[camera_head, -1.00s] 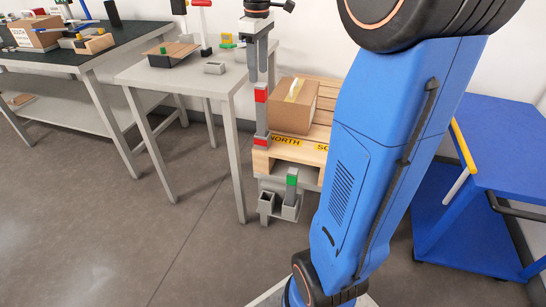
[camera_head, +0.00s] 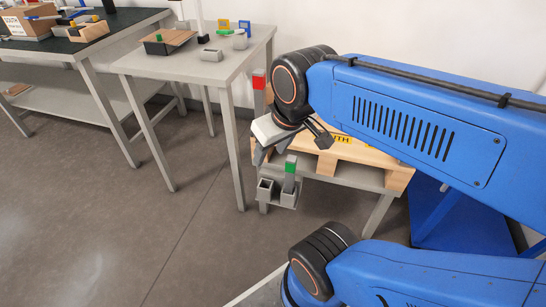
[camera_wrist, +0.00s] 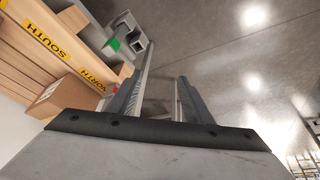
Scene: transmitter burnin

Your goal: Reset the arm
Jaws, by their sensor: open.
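My gripper shows in the wrist view (camera_wrist: 157,98) with its two grey fingers apart and nothing between them. In the head view my arm reaches in from the right, bent, with its wrist in front of the wooden pallet (camera_head: 352,158). The gripper there is partly hidden by the wrist and hangs near the pallet's left end, above a grey holder (camera_head: 268,190) with a green-marked post (camera_head: 290,165). The holder also shows in the wrist view (camera_wrist: 132,38).
A cardboard box (camera_wrist: 68,97) sits on the pallet by its NORTH label; my arm hides it in the head view. A grey table (camera_head: 160,64) with small parts stands left, a dark-topped bench (camera_head: 70,43) beyond. A blue cart (camera_head: 455,225) stands right. Floor at left is clear.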

